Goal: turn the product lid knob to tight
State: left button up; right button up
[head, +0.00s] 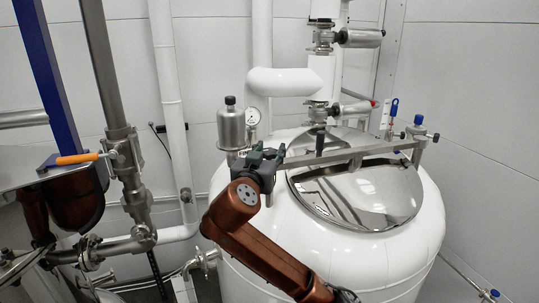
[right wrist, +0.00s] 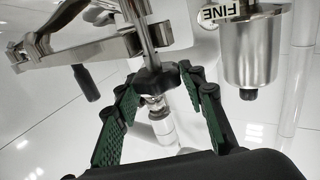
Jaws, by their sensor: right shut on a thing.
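The product lid (head: 365,195) is a mirror-like oval plate on top of the white tank (head: 400,255), with a metal bar (head: 345,155) across it. My right gripper (head: 268,158) is at the left end of this bar. In the right wrist view, the product lid knob (right wrist: 156,78) is black and sits on a metal rod. The green-padded fingers of my right gripper (right wrist: 160,92) are on either side of the knob, shut on it. In the head view the knob is largely hidden by the gripper. My left gripper is out of view.
A metal canister (head: 231,128) and a round gauge (head: 253,116) stand close behind my right gripper. White pipes and valves (head: 319,110) rise behind the tank.

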dwell(0.3)
jog(key=o, duration=1.2)
jog(key=v, duration=1.2)
jog(key=shift+a+f, duration=0.1)
jog(key=shift+a, duration=0.05)
